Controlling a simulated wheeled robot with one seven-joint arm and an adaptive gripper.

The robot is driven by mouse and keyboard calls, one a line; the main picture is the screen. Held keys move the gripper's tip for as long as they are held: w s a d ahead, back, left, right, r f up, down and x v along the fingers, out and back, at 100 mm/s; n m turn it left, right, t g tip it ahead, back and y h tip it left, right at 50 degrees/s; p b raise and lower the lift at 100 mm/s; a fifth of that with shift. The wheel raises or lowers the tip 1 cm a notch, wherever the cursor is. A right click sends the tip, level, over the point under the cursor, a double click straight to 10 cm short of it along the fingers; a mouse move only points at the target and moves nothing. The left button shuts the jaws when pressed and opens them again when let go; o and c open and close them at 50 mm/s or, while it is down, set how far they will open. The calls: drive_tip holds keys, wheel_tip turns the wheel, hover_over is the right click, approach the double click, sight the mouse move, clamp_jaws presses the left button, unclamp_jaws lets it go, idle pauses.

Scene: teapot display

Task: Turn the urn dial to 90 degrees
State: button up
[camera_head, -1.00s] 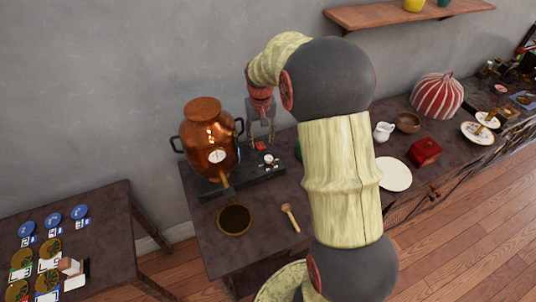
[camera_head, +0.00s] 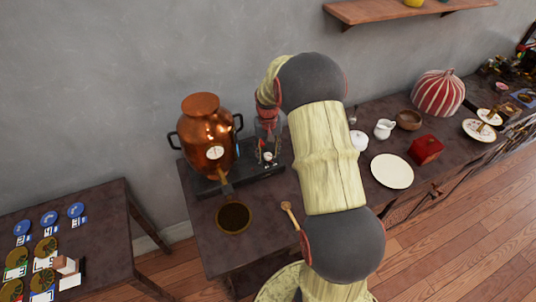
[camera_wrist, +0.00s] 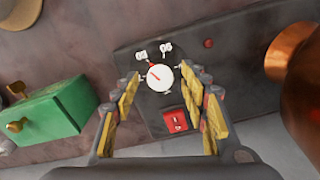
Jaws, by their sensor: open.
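The copper urn (camera_head: 207,135) stands upright on a dark base panel at the back of the middle table, and its edge shows in the wrist view (camera_wrist: 304,75). The urn dial (camera_wrist: 160,77) is a small white knob with a red pointer, on the panel (camera_wrist: 218,78); white number labels (camera_wrist: 153,49) sit beyond it. The pointer aims up and left in the wrist view. A red switch (camera_wrist: 178,122) lies nearer. My gripper (camera_wrist: 160,90) is open above the panel, its fingers on either side of the dial, apparently not touching it. The dial also shows in the head view (camera_head: 268,156).
A green box (camera_wrist: 50,110) with brass knobs is left of the panel in the wrist view. A dark bowl (camera_head: 233,217) and wooden spoon (camera_head: 291,215) are in front of the urn. A white plate (camera_head: 392,171) and red box (camera_head: 427,149) stand right of my arm.

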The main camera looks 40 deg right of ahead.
drive_tip(key=shift+c, duration=1.4)
drive_tip(key=c, duration=0.8)
clamp_jaws()
drive_tip(key=shift+m+p, duration=0.35)
drive_tip(key=shift+m, duration=0.05)
drive_tip(key=shift+r+m+p, duration=0.1)
drive_tip(key=shift+m+p, duration=0.75)
drive_tip(key=shift+m, duration=0.05)
drive_tip(key=m+p, duration=0.2)
drive_tip(key=m, duration=0.1)
drive_tip(key=shift+m, duration=0.3)
drive_tip(key=m+p, duration=0.3)
drive_tip(key=m, duration=0.2)
drive_tip(key=shift+m, duration=0.3)
